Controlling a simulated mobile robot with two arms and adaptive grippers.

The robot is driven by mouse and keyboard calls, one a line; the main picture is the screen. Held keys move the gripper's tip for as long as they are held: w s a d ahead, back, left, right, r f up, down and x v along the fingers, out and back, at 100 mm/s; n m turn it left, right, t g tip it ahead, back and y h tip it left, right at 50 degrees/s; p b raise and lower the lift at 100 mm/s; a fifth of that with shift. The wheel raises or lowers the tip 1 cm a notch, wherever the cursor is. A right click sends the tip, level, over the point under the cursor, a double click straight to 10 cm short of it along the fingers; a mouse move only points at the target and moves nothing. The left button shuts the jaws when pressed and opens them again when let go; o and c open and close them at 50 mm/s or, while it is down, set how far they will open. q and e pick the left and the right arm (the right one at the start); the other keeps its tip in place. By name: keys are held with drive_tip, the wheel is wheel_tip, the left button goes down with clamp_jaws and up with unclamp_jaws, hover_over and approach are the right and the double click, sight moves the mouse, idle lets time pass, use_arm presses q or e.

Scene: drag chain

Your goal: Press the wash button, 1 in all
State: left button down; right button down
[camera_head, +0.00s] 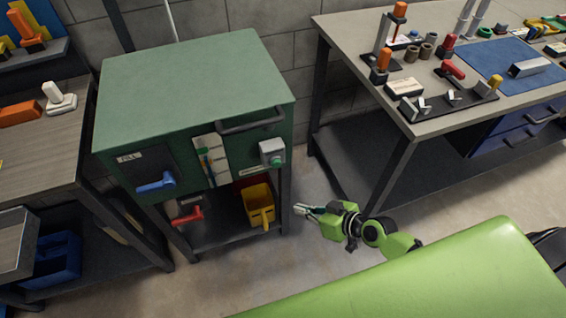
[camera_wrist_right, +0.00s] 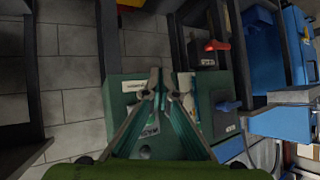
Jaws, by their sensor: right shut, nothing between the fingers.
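The green cabinet (camera_head: 190,85) stands left of centre in the head view. A grey box on the right of its front carries a round green button (camera_head: 277,160), which I take for the wash button. My right gripper (camera_head: 298,209) is shut and empty, below and to the right of the button in the picture, apart from it. In the right wrist view the fingers (camera_wrist_right: 163,82) point toward the green cabinet front (camera_wrist_right: 120,112), near a white label (camera_wrist_right: 134,87). I cannot make out the button there; the fingers may hide it. My left gripper is not in view.
A handle (camera_head: 250,122) sticks out above the button. A yellow bin (camera_head: 259,204) sits below. A workbench (camera_head: 345,30) stands right; floor between is clear.

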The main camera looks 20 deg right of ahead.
sight(276, 163)
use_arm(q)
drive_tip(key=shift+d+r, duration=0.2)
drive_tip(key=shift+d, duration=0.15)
use_arm(e)
wheel_tip(276, 163, up, 7)
drive_tip(key=a+n+y, duration=0.1)
drive_tip(key=a, duration=0.1)
drive_tip(key=shift+w+a+y, duration=0.15)
drive_tip(key=shift+a+y, duration=0.2)
drive_tip(key=shift+y, duration=0.05)
drive_tip(key=shift+w, duration=0.1)
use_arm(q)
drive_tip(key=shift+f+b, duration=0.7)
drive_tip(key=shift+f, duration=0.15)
use_arm(e)
drive_tip(key=w, duration=0.8)
drive_tip(key=shift+w, duration=0.3)
drive_tip(key=shift+a, duration=0.1)
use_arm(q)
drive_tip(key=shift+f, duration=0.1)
use_arm(e)
drive_tip(key=shift+w+f, duration=0.1)
use_arm(q)
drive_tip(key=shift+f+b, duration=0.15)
drive_tip(key=shift+b, duration=0.15)
use_arm(e)
drive_tip(key=shift+w, duration=0.35)
